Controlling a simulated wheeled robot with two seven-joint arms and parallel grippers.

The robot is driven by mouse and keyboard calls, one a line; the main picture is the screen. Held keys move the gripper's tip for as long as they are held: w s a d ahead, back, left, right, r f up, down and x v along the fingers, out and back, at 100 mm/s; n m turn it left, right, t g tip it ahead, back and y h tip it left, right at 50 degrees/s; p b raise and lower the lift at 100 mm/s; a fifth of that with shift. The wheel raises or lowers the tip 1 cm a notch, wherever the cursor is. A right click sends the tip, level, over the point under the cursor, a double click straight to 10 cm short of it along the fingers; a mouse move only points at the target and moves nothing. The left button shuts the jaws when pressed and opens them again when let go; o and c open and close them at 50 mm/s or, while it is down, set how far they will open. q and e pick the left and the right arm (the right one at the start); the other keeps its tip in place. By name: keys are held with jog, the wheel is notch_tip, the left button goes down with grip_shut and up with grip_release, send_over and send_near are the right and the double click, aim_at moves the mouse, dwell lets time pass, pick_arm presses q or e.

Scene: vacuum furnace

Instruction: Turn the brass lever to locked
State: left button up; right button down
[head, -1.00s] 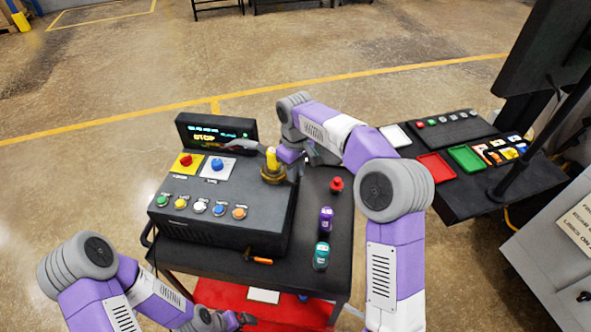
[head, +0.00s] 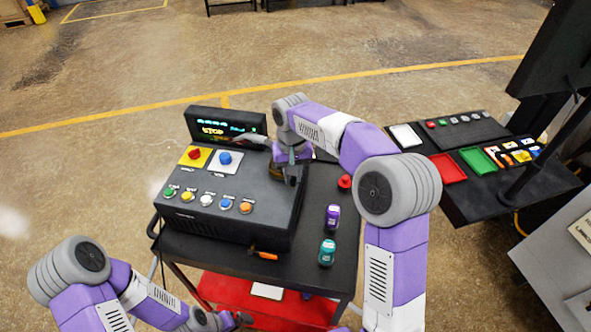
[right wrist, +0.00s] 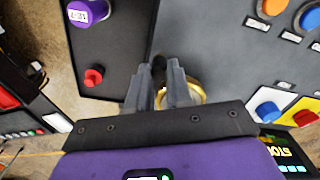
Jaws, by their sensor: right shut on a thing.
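The brass lever (head: 276,171) is on the right side of the dark control box (head: 225,223); my right gripper (head: 291,170) hides most of it in the head view. In the right wrist view, the gripper's fingers (right wrist: 159,82) are close together over the lever, and its round brass part (right wrist: 193,93) shows beside and behind them. The gripper is shut on the lever, though the grip itself is largely hidden. My left gripper (head: 240,320) is low at the bottom of the head view, away from the box; its jaws are too small to read.
The box has a screen (head: 226,126) reading STOP, a red knob (head: 195,153), a blue knob (head: 224,158) and several small buttons. Right of it stand a purple bottle (head: 332,216), a teal bottle (head: 327,252) and a red-topped item (head: 345,182). An orange-handled tool (head: 266,255) lies in front.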

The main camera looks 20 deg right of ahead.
jog(key=a+m, duration=0.1)
jog(key=m, duration=0.1)
jog(key=shift+a+m+p, duration=0.3)
jog(key=shift+a, duration=0.1)
jog(key=shift+w+a+m+p, duration=0.2)
jog(key=shift+a+m, duration=0.25)
jog(key=shift+m, duration=0.3)
jog(key=shift+w+a+m+p, duration=0.1)
jog(key=shift+a+m+p, duration=0.1)
jog(key=shift+a+m, duration=0.4)
jog(key=shift+d+m, duration=0.15)
jog(key=shift+m, duration=0.1)
jog(key=c, duration=1)
grip_release()
notch_tip(320, 180, up, 8)
jog(key=shift+f, duration=0.2)
